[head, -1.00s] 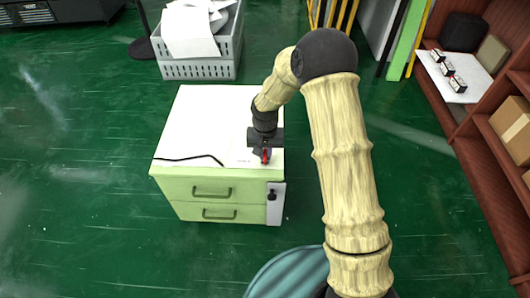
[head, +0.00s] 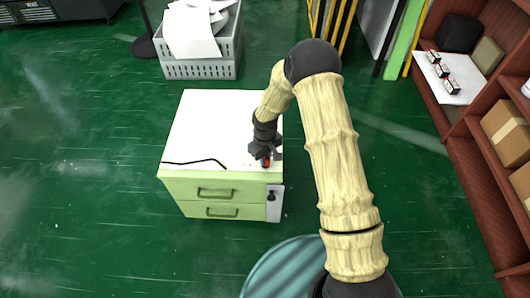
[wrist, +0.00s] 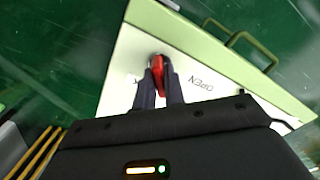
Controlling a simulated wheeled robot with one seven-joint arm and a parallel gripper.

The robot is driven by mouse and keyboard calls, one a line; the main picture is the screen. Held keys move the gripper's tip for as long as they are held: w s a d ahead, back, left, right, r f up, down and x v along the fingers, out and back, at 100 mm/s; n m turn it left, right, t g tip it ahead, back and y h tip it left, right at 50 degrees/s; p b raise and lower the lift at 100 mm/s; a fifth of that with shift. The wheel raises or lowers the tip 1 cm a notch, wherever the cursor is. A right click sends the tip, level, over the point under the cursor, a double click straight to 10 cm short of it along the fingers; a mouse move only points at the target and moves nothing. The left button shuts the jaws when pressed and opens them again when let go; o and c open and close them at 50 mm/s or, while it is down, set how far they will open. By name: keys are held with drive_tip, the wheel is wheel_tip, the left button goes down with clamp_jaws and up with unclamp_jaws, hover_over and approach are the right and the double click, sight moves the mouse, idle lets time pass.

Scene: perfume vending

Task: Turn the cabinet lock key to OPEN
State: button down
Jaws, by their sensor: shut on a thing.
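The cabinet (head: 200,120) is pale green with a white top. The red key (wrist: 157,68) stands at the cabinet's top near its front right edge, and a bit of red (head: 266,162) shows in the head view. My gripper (wrist: 159,78) is shut on the red key, one dark finger on each side. In the head view my gripper (head: 265,155) comes down over that corner. The fingers hide the key's lower part.
Two drawers with green handles (head: 216,193) are on the cabinet front, beside a pale panel with a dark fitting (head: 271,196). A black cord (head: 195,162) lies on the top. A grey basket (head: 200,67) stands behind. Shelves (head: 480,150) are at right; green floor is clear at left.

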drive_tip(key=n+p, duration=0.4)
drive_tip(key=n, duration=0.1)
drive_tip(key=shift+r+n, duration=0.2)
drive_tip(key=shift+n, duration=0.1)
drive_tip(key=shift+f+n+p, duration=0.15)
drive_tip(key=shift+n+p, duration=0.95)
drive_tip(key=shift+n, duration=1)
drive_tip(key=c, duration=1.5)
unclamp_jaws()
wheel_tip(320, 180, up, 17)
drive_tip(key=p, duration=0.3)
drive_tip(key=shift+r, duration=0.2)
